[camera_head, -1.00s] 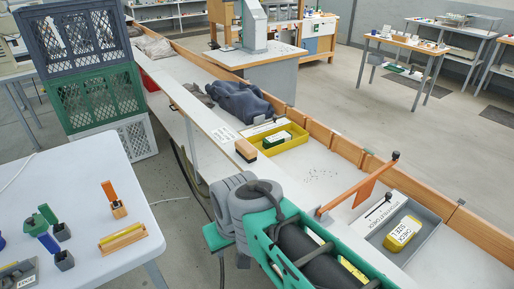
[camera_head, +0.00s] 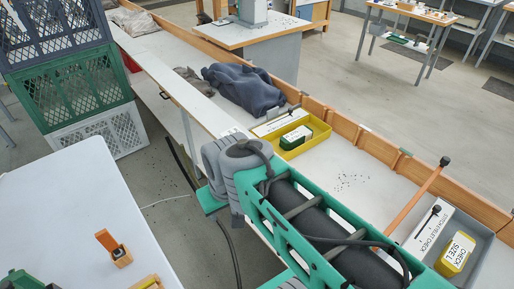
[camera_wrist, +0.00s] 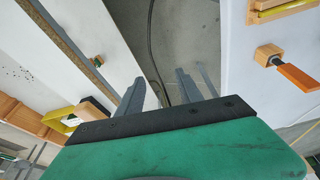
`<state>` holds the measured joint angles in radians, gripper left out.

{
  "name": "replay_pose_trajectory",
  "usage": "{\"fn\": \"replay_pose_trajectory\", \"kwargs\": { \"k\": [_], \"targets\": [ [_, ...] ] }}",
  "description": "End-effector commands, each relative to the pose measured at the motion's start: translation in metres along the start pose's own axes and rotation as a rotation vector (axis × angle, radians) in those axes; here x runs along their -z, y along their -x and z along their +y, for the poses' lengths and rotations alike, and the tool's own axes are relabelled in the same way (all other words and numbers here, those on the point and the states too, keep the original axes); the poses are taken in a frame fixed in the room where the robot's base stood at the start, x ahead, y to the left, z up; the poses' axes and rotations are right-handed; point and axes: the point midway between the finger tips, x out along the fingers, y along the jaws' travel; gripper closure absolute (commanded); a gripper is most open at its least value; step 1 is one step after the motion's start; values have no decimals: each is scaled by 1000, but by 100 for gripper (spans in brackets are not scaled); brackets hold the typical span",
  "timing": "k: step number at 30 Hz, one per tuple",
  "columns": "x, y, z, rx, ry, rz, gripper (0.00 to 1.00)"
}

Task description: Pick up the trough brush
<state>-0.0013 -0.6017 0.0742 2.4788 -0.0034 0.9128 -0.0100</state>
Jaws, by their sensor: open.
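The trough brush (camera_wrist: 90,112), apparently the small block with a tan top and dark bristles, shows in the wrist view at the lower left, beside the yellow tray. My gripper's black body partly covers it. In the head view my arm hides that spot and I cannot make the brush out. My gripper (camera_wrist: 160,92) is open and empty in the wrist view; its two grey fingers are apart, over the ledge edge and floor. The brush is left of the fingers, apart from them. The fingers do not show in the head view.
The yellow tray (camera_head: 321,128) holds a green box in the long white trough. Dark cloth (camera_head: 243,88) lies farther along. A grey tray (camera_head: 484,243) with a yellow box and an orange rod (camera_head: 414,200) are at right. The white table (camera_head: 60,200) and stacked crates (camera_head: 75,95) stand left.

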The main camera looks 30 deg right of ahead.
Motion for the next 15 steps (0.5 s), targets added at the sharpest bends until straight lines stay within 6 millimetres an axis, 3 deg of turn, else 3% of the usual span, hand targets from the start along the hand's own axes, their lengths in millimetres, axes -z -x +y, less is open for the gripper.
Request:
{"fn": "replay_pose_trajectory", "kwargs": {
  "k": [2, 5, 9, 12, 15],
  "targets": [
    [16, -1, 12, -4, -1, -15, 50],
    [54, -5, 45, -8, 13, -49, 42],
    [107, -24, 128, 2, 54, -108, 30],
    [126, -40, 189, 15, 84, -138, 29],
    [132, -51, 230, 24, 109, -153, 29]
  ]
}}
